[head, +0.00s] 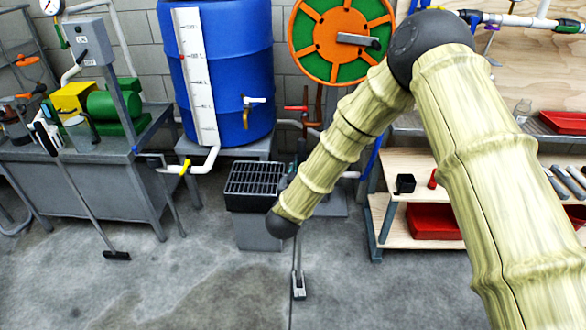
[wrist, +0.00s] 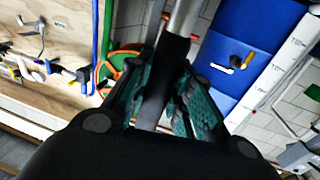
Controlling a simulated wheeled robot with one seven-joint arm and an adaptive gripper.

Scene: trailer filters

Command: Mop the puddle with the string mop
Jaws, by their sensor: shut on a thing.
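In the wrist view my gripper (wrist: 166,92) is closed, its green-padded fingers on both sides of a dark grip on a grey pole (wrist: 183,20). In the head view my gripper is mostly hidden behind the dark end of my arm. A thin pole (head: 299,250) runs down below it to a small grey-and-white head (head: 298,287) at floor level. This looks like the held mop, but no strings can be made out. The floor has darker, damp-looking patches; I cannot tell which is the puddle.
A blue barrel (head: 228,70) on a stand and a black-topped grey bin (head: 250,185) stand behind. A bench (head: 85,185) is at left, with a long-handled tool (head: 90,210) leaning on it. Wooden shelves (head: 420,230) are at right. The front floor (head: 180,285) is clear.

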